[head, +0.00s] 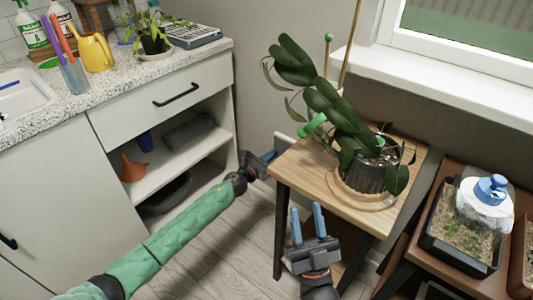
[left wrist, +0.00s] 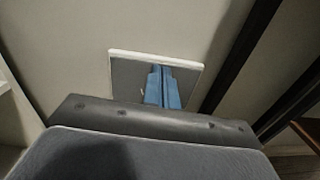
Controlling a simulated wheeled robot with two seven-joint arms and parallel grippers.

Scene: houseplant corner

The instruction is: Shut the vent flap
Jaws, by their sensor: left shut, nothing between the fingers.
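The vent flap (left wrist: 128,74) shows in the left wrist view as a grey square with a white edge, low on the wall. My left gripper (head: 268,156) is shut and empty, close to the vent. Its blue fingers (left wrist: 163,86) overlap the panel in the left wrist view; I cannot tell whether they touch it. I cannot tell the flap's exact angle. My right gripper (head: 306,208) is open and empty in front of the table.
The wooden table (head: 300,165) holds a leafy plant (head: 335,105) in a dark pot and stands just right of my left gripper. The open cabinet shelf (head: 170,165) is left of it. A planter tray (head: 455,250) stands at right. Floor between cabinet and table is clear.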

